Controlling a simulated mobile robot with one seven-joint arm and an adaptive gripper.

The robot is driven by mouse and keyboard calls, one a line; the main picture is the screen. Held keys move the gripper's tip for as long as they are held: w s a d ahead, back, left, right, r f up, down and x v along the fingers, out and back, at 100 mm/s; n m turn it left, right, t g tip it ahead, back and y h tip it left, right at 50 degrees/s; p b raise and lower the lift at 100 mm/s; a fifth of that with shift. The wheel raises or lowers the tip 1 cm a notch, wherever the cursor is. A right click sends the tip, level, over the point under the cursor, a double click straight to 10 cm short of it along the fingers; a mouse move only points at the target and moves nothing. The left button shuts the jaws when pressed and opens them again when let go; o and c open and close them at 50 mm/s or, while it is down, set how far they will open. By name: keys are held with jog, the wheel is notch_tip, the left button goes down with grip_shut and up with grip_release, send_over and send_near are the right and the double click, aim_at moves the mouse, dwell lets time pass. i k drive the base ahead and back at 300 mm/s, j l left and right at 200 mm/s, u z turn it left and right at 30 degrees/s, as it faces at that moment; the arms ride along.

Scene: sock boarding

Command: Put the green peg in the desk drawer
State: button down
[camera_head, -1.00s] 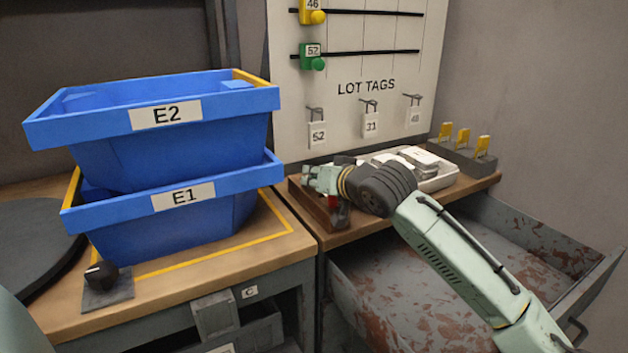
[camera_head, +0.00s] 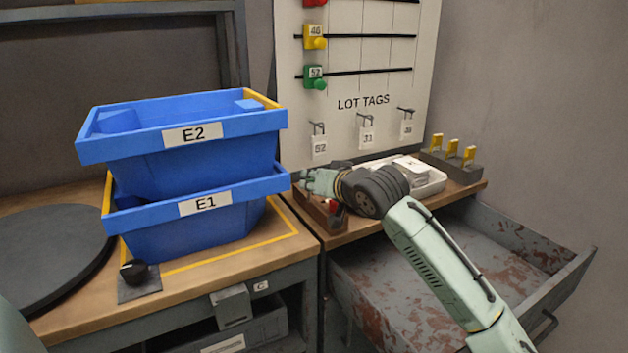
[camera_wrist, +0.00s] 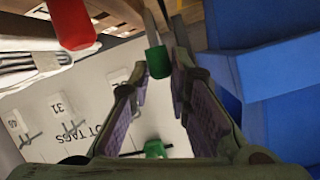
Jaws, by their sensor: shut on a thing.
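My gripper (camera_wrist: 158,72) is at the wooden tray (camera_head: 313,208) on the right-hand worktop. In the head view the peg is hidden. The desk drawer (camera_head: 500,262) is pulled open below the worktop, to the right of the tray. Its inside is grey with rust-red patches and the visible part looks empty. My forearm crosses in front of it.
A red piece (camera_wrist: 72,22) is beside the fingers. Stacked blue bins (camera_head: 190,150) stand close on the left. A white tray (camera_head: 430,182) and a grey block with yellow pieces (camera_head: 462,166) stand behind my arm. The board (camera_head: 365,130) carries a green marker (camera_head: 314,76).

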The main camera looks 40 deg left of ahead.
aim_at(429, 320)
jog(key=k+l, duration=0.3)
jog(key=k, duration=0.55)
